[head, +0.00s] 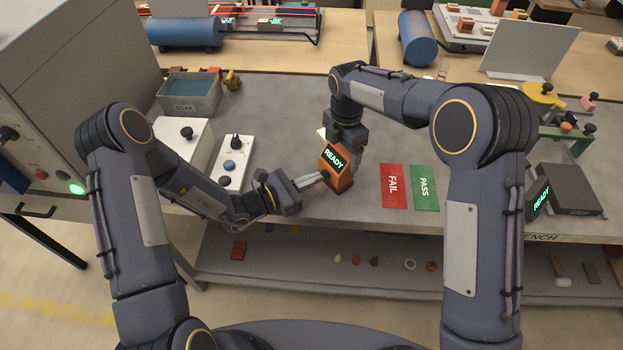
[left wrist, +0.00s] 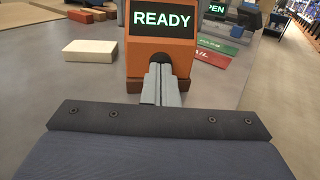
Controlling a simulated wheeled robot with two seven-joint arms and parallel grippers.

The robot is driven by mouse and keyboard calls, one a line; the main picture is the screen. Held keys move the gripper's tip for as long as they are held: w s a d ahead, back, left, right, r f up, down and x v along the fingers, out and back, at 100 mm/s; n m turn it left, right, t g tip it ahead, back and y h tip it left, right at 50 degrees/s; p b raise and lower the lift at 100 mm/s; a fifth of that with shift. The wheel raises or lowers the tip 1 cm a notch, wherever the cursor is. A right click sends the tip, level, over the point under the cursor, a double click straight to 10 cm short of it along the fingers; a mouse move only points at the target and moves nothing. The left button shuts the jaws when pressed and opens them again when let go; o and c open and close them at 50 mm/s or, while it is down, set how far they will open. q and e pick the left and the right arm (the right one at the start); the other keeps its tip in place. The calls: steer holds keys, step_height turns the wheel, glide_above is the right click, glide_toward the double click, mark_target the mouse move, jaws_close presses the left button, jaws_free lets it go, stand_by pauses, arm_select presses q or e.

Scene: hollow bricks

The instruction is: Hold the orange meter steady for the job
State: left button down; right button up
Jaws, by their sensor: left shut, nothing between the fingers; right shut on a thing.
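The orange meter (head: 335,181) stands upright near the bench's front edge, its dark screen reading READY in green. In the left wrist view the meter (left wrist: 183,54) fills the top centre. My right gripper (head: 346,148) comes down from behind and above and is shut on the meter; its fingertips are mostly hidden behind the screen. My left gripper (head: 321,177) is shut and empty, its tips at the meter's left side. In the left wrist view the closed fingers (left wrist: 160,82) point at the meter's lower body; I cannot tell whether they touch it.
A red FAIL card (head: 394,187) and a green PASS card (head: 425,188) lie right of the meter. A white switch box (head: 233,163) stands left. A grey SOAK tub (head: 189,97) is behind. A cream block (left wrist: 102,52) lies beyond my left gripper. A dark READY device (head: 567,190) is far right.

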arm_select(q)
steer(key=shift+w+d, duration=0.1)
steer(key=shift+x, duration=0.95)
arm_select(e)
steer(key=shift+a, duration=0.1)
arm_select(q)
steer(key=shift+r, duration=0.1)
arm_select(e)
steer(key=shift+s+a, duration=0.1)
arm_select(q)
steer(key=v, duration=1.4)
arm_select(e)
steer(key=shift+d+f, duration=0.1)
steer(key=shift+d, duration=0.1)
steer(key=o, duration=0.9)
step_height(320, 180, up, 12)
steer(key=shift+r, duration=0.1)
